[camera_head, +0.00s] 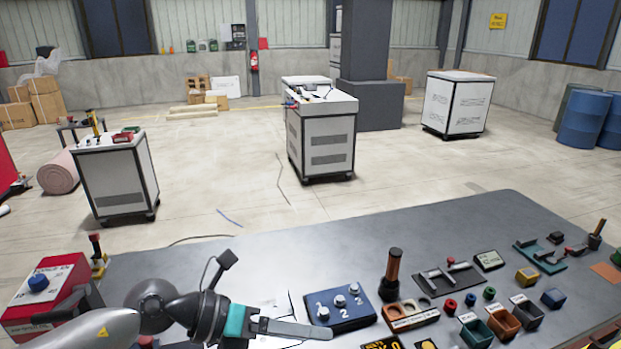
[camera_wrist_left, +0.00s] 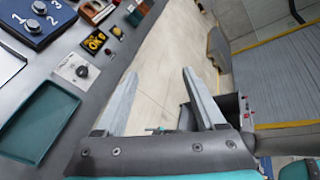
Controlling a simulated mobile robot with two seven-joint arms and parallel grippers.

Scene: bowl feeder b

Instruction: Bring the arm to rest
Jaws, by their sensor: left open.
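My left arm comes in from the lower left in the head view. Its gripper (camera_head: 325,331) is over the near part of the grey table (camera_head: 240,265), left of and below the blue panel with numbered knobs (camera_head: 340,306). In the left wrist view the two grey fingers of the left gripper (camera_wrist_left: 158,73) stand wide apart with nothing between them. Past them lies the pale floor beyond the table edge. My right gripper does not show in either view.
A red box with a blue button (camera_head: 40,284) stands at the table's left. A dark-handled tool (camera_head: 392,272), small bins (camera_head: 503,323) and tool holders crowd the right. The table's back middle is mostly clear. A teal tray (camera_wrist_left: 38,118) shows in the left wrist view.

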